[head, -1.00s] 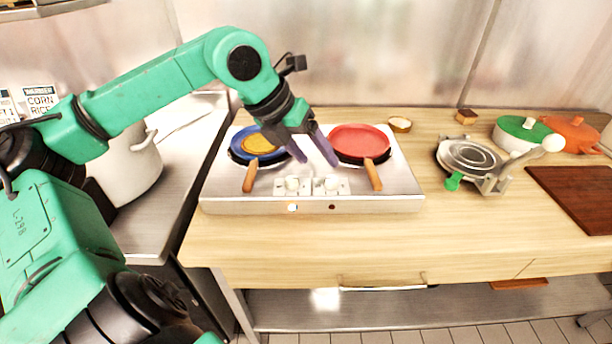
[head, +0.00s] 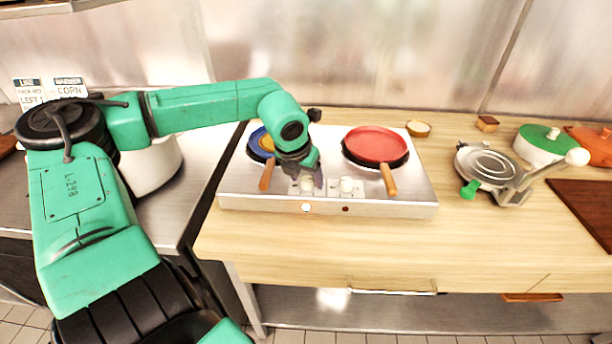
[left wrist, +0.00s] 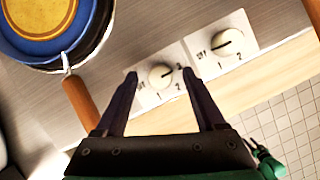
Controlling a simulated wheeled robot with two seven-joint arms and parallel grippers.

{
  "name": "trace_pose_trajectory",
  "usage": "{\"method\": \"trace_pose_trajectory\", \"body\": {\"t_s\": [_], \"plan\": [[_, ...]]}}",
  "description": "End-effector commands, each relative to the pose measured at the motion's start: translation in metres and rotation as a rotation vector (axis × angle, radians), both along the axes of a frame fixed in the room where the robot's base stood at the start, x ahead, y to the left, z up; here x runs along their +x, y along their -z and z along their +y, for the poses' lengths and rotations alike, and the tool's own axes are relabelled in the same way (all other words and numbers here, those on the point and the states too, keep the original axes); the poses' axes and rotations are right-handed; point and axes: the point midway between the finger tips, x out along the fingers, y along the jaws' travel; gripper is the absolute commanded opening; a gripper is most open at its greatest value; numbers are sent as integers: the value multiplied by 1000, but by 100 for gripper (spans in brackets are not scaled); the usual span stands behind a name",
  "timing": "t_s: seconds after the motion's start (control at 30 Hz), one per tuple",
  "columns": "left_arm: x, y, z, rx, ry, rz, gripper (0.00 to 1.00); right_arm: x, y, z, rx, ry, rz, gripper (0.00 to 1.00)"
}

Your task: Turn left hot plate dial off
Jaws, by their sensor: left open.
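The hot plate (head: 400,205) is a silver double unit on the wooden counter. Its left dial (head: 307,184) is white and partly hidden by my left gripper (head: 307,182) in the head view. In the left wrist view the left dial (left wrist: 161,76) sits between the open, empty fingers of my left gripper (left wrist: 160,76). Its pointer line is not at the OFF label, lying towards the right side. The right dial (head: 346,186) is also white; it shows in the left wrist view (left wrist: 229,42). The left indicator light (head: 306,208) glows; the right one (head: 346,209) is dark red. My right gripper is out of view.
A blue pan (head: 257,146) with something yellow in it stands on the left plate, its wooden handle (head: 266,177) close to my left gripper. A red pan (head: 375,144) stands on the right plate. A waffle-iron-like press (head: 487,165) is further right.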

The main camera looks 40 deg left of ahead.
Motion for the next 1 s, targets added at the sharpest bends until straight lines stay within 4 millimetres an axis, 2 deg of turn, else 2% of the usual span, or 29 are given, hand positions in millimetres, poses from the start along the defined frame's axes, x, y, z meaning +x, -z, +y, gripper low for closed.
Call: {"method": "trace_pose_trajectory", "body": {"t_s": [0.23,0.37,0.4,0.43,0.77,1.0], "plan": [[1,1,0,0,0,0,72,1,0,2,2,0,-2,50],[1,1,0,0,0,0,22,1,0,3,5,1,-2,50],[1,1,0,0,0,0,7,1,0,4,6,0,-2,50],[1,1,0,0,0,0,0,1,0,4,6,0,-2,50],[0,1,0,-2,27,0,0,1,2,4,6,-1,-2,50],[1,1,1,-4,139,-4,0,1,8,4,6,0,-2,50]]}}
